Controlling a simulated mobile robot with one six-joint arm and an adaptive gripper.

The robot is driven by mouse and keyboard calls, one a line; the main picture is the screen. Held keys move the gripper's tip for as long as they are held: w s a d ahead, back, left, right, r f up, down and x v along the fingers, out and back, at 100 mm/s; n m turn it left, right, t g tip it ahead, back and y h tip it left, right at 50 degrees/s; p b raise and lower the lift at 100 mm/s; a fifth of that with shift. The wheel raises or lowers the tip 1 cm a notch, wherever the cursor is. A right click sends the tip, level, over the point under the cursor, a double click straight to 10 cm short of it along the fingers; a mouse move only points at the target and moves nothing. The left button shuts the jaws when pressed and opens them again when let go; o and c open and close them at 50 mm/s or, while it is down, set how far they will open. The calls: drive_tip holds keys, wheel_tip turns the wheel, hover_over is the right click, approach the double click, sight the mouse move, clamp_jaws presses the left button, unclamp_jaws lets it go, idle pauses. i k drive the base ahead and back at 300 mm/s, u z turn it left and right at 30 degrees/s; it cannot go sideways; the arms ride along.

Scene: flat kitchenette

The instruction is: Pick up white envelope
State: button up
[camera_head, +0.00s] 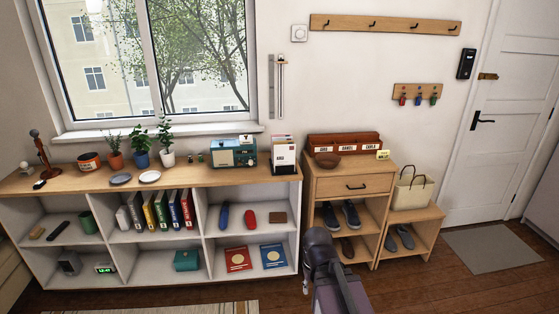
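I cannot make out a white envelope for sure. Part of my dark arm rises from the bottom edge, right of centre, in front of the floor and cabinet. My gripper's fingers do not show.
The long shelf top (90,184) holds plants, plates, a teal radio (233,153) and a lamp-like stand (41,150). A low bench (418,214) holds a bag. A grey mat (490,248) lies by the door; the wooden floor is mostly clear.

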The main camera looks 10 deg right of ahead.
sight(284, 155)
drive_tip(key=k, duration=0.65)
drive_tip(key=u, duration=0.4)
drive_tip(key=i, duration=0.65)
drive_tip(key=u, duration=0.4)
drive_tip(key=i, duration=1.55)
drive_tip(key=z, duration=0.6)
drive_tip(key=i, duration=0.35)
drive_tip(key=z, duration=0.25)
